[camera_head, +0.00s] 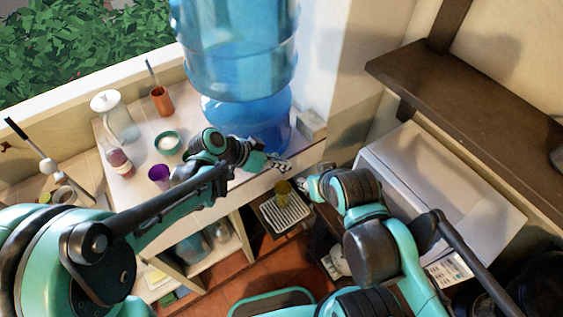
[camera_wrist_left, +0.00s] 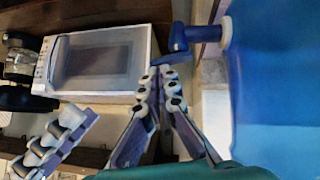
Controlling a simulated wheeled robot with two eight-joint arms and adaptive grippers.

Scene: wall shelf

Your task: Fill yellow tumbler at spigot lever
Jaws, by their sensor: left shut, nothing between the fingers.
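The yellow tumbler (camera_head: 283,187) shows over the slatted tray (camera_head: 286,216) below the counter edge; I cannot tell whether it rests there. The blue water dispenser (camera_head: 262,115) stands on the counter; its blue spigot with lever (camera_wrist_left: 180,42) shows in the left wrist view. My left gripper (camera_head: 284,166) is shut and empty, and its fingertips (camera_wrist_left: 160,72) are just below the lever in that view; contact is unclear. My right gripper (camera_head: 303,184) is beside the tumbler on its right; whether it grips it is unclear. It also shows in the left wrist view (camera_wrist_left: 45,145).
On the counter are a glass pitcher (camera_head: 115,116), an orange cup (camera_head: 161,99), a green bowl (camera_head: 167,143) and a purple cup (camera_head: 159,175). A white microwave (camera_head: 440,190) stands right, under a dark wall shelf (camera_head: 480,115). Open shelves (camera_head: 225,255) lie below the counter.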

